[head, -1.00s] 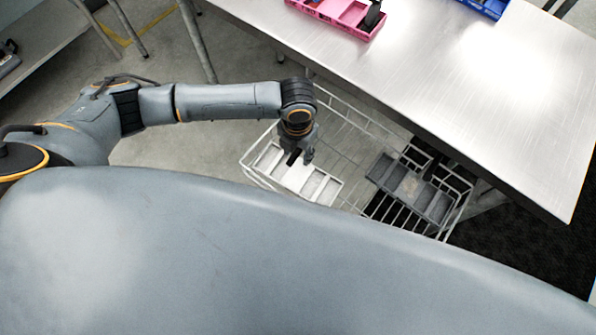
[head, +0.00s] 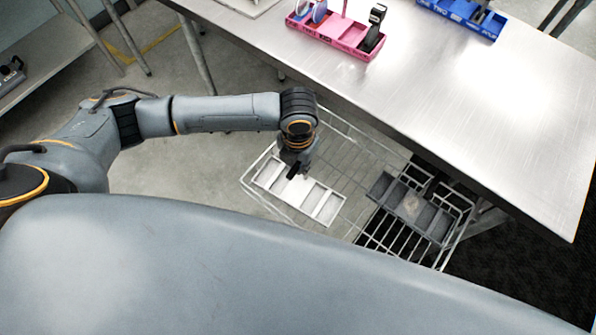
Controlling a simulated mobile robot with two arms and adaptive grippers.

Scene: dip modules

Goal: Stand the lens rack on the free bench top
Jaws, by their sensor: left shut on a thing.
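A pale rack (head: 318,203) with several compartments lies in the left part of a wire basket (head: 352,228), below the bench's front edge. I take it as the lens rack, though no label shows on it. My left gripper (head: 295,173) points down at the rack's far long side and is shut on it. The fingertips are small and partly hidden by the wrist. The bench top (head: 440,120) is bare metal over its middle and right parts. My right gripper is not in view.
A dark grey rack (head: 412,208) sits in the basket's right part. On the bench stand a pink tray (head: 336,37) with upright items and a blue tray (head: 462,14) at the back. The bench edge overhangs beside the basket.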

